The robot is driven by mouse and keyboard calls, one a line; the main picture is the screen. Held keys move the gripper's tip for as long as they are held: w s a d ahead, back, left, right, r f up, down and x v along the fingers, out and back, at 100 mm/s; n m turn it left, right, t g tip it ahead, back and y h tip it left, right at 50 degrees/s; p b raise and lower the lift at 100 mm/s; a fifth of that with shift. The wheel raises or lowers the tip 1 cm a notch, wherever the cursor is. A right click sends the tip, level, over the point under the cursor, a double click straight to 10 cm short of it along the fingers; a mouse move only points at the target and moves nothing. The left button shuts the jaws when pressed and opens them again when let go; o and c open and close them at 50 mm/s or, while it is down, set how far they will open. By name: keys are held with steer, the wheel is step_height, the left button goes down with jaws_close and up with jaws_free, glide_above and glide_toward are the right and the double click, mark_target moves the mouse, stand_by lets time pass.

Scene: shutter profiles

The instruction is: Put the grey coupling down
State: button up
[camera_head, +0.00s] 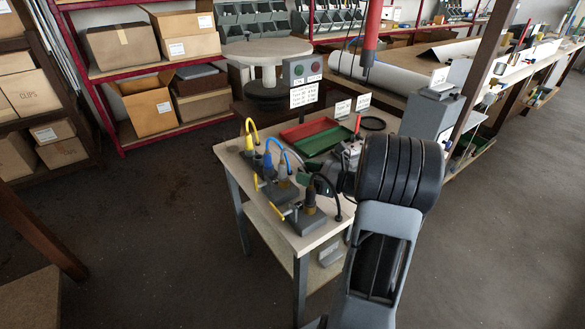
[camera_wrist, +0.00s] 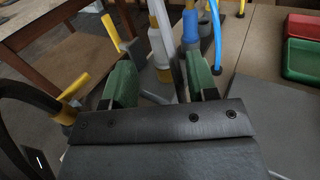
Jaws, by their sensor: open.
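My gripper (camera_wrist: 161,80) shows its two green-padded fingers standing apart in the wrist view. A grey coupling with a yellow collar (camera_wrist: 160,45) stands between and beyond them; I cannot tell whether either finger touches it. In the head view my gripper (camera_head: 318,180) is over the nearest fixture (camera_head: 305,219) on the table's front left. The upright socket piece (camera_head: 310,197) there is partly hidden by my arm.
Fixtures with a blue hose (camera_head: 284,144) and a yellow hose (camera_head: 253,124) stand behind. Yellow clamp handles (camera_head: 277,210) stick out close by. Red (camera_head: 305,129) and green (camera_head: 322,142) trays lie farther back. A sign post with buttons (camera_head: 303,70) rises behind them.

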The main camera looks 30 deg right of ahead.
steer(key=shift+v, duration=1.35)
steer(key=shift+r, duration=0.1)
